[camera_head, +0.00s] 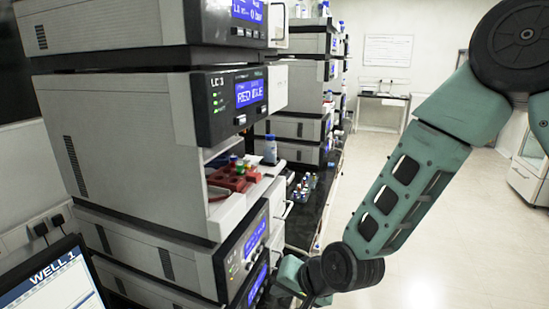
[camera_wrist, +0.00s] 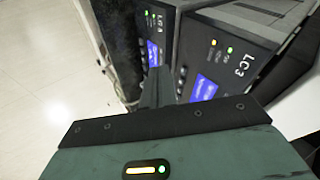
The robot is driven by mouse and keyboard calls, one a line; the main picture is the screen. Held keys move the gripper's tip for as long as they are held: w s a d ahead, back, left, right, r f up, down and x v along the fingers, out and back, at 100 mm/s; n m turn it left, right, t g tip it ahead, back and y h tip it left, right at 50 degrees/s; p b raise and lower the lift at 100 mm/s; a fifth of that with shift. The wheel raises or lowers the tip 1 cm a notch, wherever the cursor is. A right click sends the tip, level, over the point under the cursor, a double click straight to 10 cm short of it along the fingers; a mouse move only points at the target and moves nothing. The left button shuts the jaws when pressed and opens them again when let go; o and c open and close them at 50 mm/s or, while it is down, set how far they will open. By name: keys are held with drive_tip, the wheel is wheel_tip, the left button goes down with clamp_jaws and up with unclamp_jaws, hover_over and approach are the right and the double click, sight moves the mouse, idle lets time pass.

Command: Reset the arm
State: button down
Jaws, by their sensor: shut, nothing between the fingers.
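My arm comes down from the upper right of the head view, green-grey with black joints. Its wrist end and my gripper (camera_head: 292,275) are low in the picture, close to the front of the lower modules of the near stack. I cannot tell whether they touch. In the wrist view the green gripper body fills the bottom, and the narrow fingers (camera_wrist: 155,88) show beyond it, together and empty. The module marked LC3 (camera_wrist: 245,50) is close on the right there.
The near LC3 module (camera_head: 130,130) has an open bay with a red rack (camera_head: 233,178). A bottle (camera_head: 270,150) stands nearby. More stacks (camera_head: 305,95) line the dark bench (camera_head: 318,200) behind. A monitor (camera_head: 55,285) is at lower left. Open floor (camera_head: 440,220) lies to the right.

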drive_tip(key=s+d+r+n+g+h+b, duration=0.1)
drive_tip(key=s+d+r+n+h, duration=0.1)
drive_tip(key=s, duration=0.5)
drive_tip(key=s+d+r+n+g+h+b, duration=0.1)
drive_tip(key=s+d+r+n+g+h, duration=0.1)
drive_tip(key=s+d+r+n, duration=0.2)
drive_tip(key=s+d+r+n+g+h+b, duration=0.1)
drive_tip(key=s+d+r+n+g, duration=0.1)
drive_tip(key=s+d, duration=0.5)
drive_tip(key=s+r+n, duration=0.1)
drive_tip(key=s+n, duration=0.1)
drive_tip(key=s, duration=0.1)
drive_tip(key=shift+s+h, duration=0.35)
drive_tip(key=shift+h, duration=0.05)
drive_tip(key=shift+f, duration=0.1)
